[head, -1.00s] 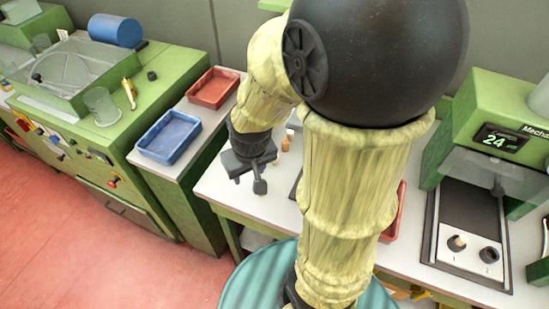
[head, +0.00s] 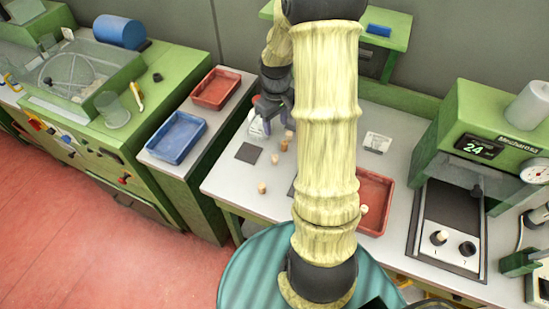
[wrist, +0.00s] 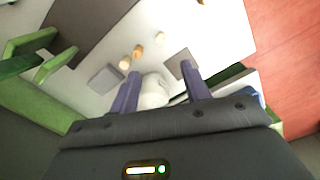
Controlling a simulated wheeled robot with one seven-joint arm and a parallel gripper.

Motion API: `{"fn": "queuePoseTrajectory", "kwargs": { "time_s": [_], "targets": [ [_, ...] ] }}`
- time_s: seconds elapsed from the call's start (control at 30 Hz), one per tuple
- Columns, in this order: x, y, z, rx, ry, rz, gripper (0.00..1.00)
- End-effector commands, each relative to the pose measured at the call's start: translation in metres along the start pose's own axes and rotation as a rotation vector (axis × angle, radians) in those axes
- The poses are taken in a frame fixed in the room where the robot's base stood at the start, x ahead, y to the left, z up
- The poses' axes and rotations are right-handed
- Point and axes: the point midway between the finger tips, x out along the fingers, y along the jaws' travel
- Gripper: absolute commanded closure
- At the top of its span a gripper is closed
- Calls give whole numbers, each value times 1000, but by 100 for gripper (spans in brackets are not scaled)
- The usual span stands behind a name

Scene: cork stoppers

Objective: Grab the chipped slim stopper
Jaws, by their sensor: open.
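Several small tan cork stoppers stand on the white bench. The wrist view shows a pale stopper (wrist: 125,63), an orange-brown stopper (wrist: 137,52) and another pale one (wrist: 160,41), all beyond the fingertips. I cannot tell which is the chipped slim one. My gripper is open, its purple fingers apart. A rounded white thing (wrist: 153,90) shows between the fingers; whether they touch it is unclear.
A dark square pad (head: 249,152) lies on the bench, with a white card (head: 377,142) further right. A red tray (head: 388,200) sits right of my arm, a pale stopper (head: 364,210) at it. Blue (head: 176,137) and red (head: 216,88) trays are left. A green machine (head: 465,130) stands right.

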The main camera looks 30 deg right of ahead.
Motion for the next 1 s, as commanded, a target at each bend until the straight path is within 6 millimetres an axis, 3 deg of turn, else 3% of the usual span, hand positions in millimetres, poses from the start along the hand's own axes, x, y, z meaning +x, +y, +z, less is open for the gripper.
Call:
{"fn": "queuePoseTrajectory", "kwargs": {
  "time_s": [0.17, 0.8, 1.0],
  "targets": [
    [11, -1, 0, 1, -4, -2, 53],
    [103, -1, 1, 1, -3, -1, 53],
    [121, -1, 0, 1, -2, -1, 53]
  ]
}}
